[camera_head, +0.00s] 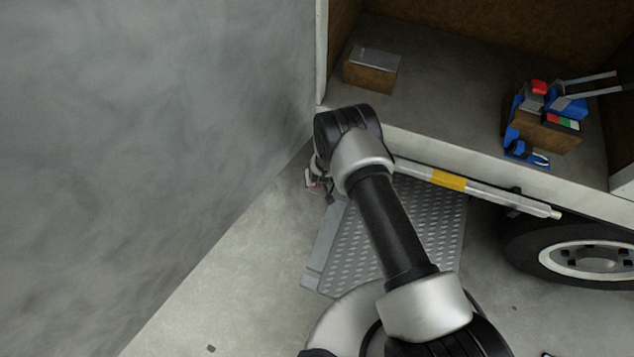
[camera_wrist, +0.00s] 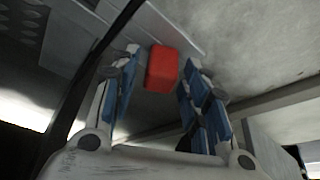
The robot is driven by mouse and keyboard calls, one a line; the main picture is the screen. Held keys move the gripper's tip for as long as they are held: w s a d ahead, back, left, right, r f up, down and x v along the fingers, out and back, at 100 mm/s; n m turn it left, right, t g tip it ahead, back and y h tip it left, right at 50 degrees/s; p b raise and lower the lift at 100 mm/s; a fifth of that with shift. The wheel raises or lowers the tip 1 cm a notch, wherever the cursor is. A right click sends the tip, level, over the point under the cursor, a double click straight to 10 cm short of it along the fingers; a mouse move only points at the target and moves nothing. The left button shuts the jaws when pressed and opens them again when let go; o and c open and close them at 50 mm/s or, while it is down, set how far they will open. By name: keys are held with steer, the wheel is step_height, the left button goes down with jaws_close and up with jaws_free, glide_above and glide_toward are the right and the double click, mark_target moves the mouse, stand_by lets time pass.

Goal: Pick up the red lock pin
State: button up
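The red lock pin (camera_wrist: 162,69) shows in the wrist view as a red block between the two blue-padded fingers of my gripper (camera_wrist: 160,56). The fingers stand apart, with a gap on the left side of the pin and a narrower one on the right. I cannot tell how deep the pin sits between the fingertips. In the head view my gripper (camera_head: 318,186) is small and partly hidden by my wrist, low beside the truck bed's left corner. A trace of red shows there, too small to make out.
A ridged metal plate (camera_head: 340,246) lies below the truck bed (camera_head: 450,85). A white and yellow bar (camera_head: 449,180) runs along the bed's edge. A brown box (camera_head: 372,76) and a box with blue tools (camera_head: 548,134) stand on the bed. A grey wall (camera_head: 150,150) fills the left.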

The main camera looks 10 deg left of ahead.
jaws_close()
steer(key=shift+r, duration=0.1)
stand_by(0.3)
steer(key=shift+r, duration=0.2)
steer(key=r+p, duration=0.1)
steer(key=r, duration=0.2)
steer(key=r+p, duration=0.2)
steer(key=r, duration=0.1)
steer(key=shift+s+r, duration=0.2)
steer(key=shift+r, duration=0.2)
steer(key=s+d+p, duration=0.2)
steer(key=s+d, duration=0.1)
steer(key=s, duration=0.5)
steer(key=s+d+p, duration=0.2)
steer(key=s+d, duration=0.2)
steer(key=s, duration=0.4)
steer(key=shift+s+a+r+p, duration=0.15)
steer(key=shift+r+p, duration=1.8)
steer(key=shift+r, duration=0.6)
